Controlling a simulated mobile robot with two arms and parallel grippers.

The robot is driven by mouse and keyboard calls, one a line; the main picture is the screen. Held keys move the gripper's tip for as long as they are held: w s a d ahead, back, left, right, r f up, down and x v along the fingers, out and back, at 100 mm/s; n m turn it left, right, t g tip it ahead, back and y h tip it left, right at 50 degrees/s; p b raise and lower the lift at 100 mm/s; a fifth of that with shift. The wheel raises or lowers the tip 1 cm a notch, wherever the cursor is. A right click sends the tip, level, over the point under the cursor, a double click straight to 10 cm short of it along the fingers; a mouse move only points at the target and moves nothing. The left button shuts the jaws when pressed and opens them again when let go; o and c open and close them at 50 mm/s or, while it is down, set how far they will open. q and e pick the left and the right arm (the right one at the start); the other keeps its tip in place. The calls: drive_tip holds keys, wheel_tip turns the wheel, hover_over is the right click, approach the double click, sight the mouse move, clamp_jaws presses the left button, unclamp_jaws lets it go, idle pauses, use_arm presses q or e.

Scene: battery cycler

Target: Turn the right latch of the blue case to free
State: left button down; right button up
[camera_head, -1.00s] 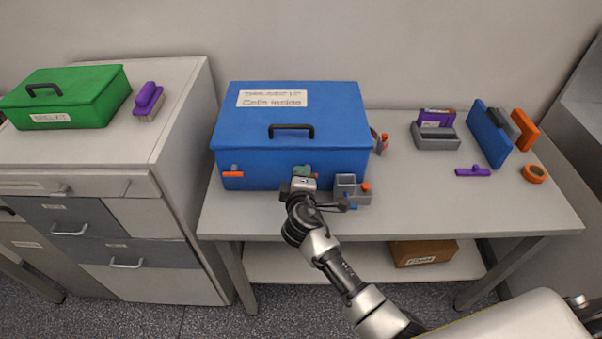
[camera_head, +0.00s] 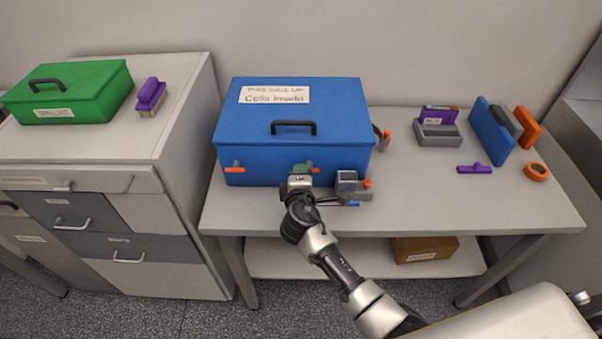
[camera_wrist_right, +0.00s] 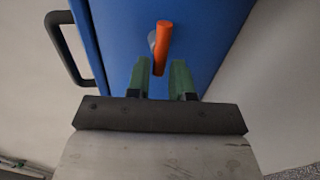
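The blue case (camera_head: 250,158) stands closed on the table, its black handle (camera_head: 292,128) on the lid. Its right latch is an orange bar (camera_wrist_right: 162,45) on the front face, seen in the right wrist view; in the head view it is partly hidden by my gripper. The left latch (camera_head: 235,170) is an orange bar lying level. My right gripper (camera_wrist_right: 161,68) has green fingers, open, one on each side of the bar's near end. Gaps show between bar and fingers. In the head view my right gripper (camera_head: 301,171) is at the case front. My left gripper is out of view.
A small grey holder (camera_head: 349,187) with orange and blue items stands just right of my gripper. A grey block (camera_head: 437,136), a blue panel (camera_head: 490,132) and an orange ring (camera_head: 537,171) are farther right. A green case (camera_head: 70,92) sits on the left cabinet.

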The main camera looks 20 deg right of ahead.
drive_tip(key=shift+o, duration=1.1)
drive_tip(key=shift+s+f, duration=0.1)
drive_tip(key=shift+f, duration=0.15)
drive_tip(key=shift+o, duration=0.4)
drive_tip(key=shift+r, duration=0.15)
drive_tip(key=b+v, duration=0.1)
drive_tip(key=v, duration=0.9)
drive_tip(key=shift+s+r, duration=0.15)
drive_tip(key=shift+s, duration=0.2)
drive_tip(key=shift+a, duration=0.15)
